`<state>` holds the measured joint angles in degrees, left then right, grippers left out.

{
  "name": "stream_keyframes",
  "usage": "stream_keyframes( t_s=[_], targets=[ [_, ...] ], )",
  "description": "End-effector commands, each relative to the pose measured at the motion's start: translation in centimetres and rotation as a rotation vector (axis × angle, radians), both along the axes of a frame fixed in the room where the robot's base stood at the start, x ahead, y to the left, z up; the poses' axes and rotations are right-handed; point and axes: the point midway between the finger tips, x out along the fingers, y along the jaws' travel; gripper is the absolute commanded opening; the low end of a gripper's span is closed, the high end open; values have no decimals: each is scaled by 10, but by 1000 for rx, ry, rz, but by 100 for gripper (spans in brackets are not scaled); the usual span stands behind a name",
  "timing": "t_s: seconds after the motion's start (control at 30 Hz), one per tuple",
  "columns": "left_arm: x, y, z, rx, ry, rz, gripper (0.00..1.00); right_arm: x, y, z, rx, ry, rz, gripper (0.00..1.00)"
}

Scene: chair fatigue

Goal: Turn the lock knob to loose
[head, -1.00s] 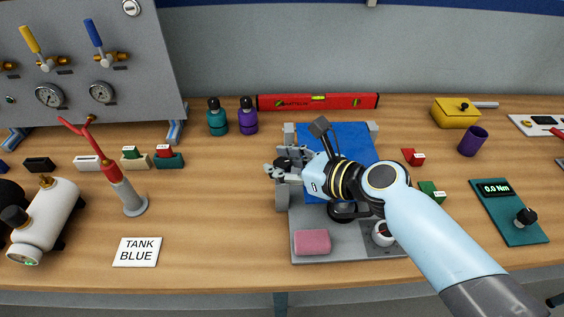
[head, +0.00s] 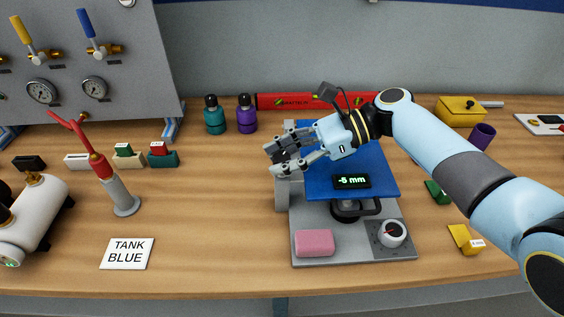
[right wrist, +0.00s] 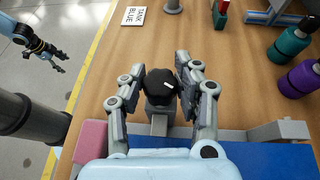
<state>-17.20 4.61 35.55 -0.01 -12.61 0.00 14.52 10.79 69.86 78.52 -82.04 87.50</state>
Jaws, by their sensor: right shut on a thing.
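The lock knob (right wrist: 162,84) is a black round knob with a white mark, on a grey block at the side of the test rig. In the right wrist view it sits between the two fingers of my right gripper (right wrist: 160,90), which is shut on it. The rig has a blue plate (head: 377,180) with a display reading -5 mm and a grey base (head: 350,245). My left gripper (right wrist: 62,61) shows small in the right wrist view, fingers apart, empty.
A red forked stand (head: 110,180) and a TANK BLUE card (head: 128,253) are to the left. Teal (head: 214,115) and purple (head: 246,114) bottles stand behind.

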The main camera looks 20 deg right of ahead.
Motion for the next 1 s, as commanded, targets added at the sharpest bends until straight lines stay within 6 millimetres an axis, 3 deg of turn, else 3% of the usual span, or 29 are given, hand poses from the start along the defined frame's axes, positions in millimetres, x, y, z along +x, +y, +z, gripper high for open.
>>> stream_keyframes(
  t_s=[0.5, 1.0],
  targets=[
    [0, 0, -37, 0, 0, 0, 65, 1, 1, -2, 0, -1, 392, 0],
    [0, 0, -46, 0, 1, 0, 65, -1, 0, -1, -2, 2, 502, 0]
  ],
)
